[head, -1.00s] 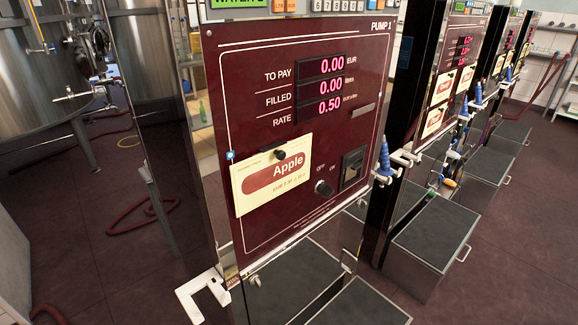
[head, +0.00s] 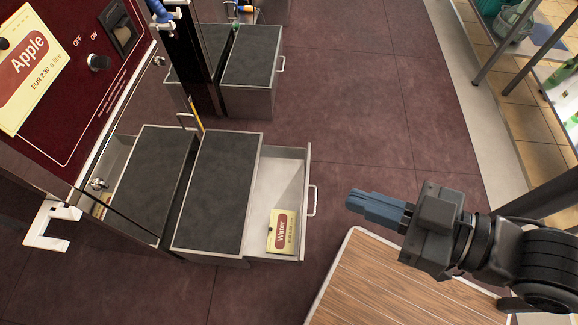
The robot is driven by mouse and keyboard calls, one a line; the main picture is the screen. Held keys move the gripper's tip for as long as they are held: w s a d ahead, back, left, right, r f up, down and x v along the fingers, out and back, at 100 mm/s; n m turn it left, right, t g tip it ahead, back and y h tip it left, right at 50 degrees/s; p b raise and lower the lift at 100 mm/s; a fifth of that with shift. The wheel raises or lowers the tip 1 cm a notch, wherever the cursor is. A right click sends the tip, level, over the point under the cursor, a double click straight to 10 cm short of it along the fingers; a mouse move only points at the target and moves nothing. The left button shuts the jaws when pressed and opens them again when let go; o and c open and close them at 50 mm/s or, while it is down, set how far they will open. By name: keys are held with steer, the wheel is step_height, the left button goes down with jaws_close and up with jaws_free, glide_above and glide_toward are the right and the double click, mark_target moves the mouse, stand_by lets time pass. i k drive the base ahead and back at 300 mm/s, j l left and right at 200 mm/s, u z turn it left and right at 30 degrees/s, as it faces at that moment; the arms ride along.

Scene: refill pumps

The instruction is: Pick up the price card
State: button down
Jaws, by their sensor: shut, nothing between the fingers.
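A price card reading "Water" (head: 283,232), cream with a red-brown label, lies at the near end of an open drawer (head: 277,178) under a dark-topped box. Another price card reading "Apple" (head: 30,65) is fixed to the dark red pump panel (head: 95,100) at the upper left. My gripper (head: 350,201) is shut and empty. It is to the right of the drawer, apart from both cards, with its fingertips pointing left.
The drawer's handle (head: 312,199) sticks out on its right side. A wooden-topped surface (head: 400,290) lies below my arm. A second dark-topped box (head: 250,65) stands farther back. Metal shelving (head: 520,40) is at the upper right. The red floor between is clear.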

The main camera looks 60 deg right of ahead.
mark_target(283, 225)
steer(key=k+z, duration=0.1)
steer(key=k, duration=0.5)
steer(key=k+l+z, duration=0.1)
steer(key=k, duration=0.45)
steer(key=i+j+z, duration=0.1)
steer(key=i+j, duration=0.35)
steer(key=i+j+z, duration=0.1)
steer(key=i+j, duration=0.3)
steer(key=j, duration=0.25)
steer(key=i+j, duration=0.4)
steer(key=j, duration=0.15)
steer(key=z, duration=0.05)
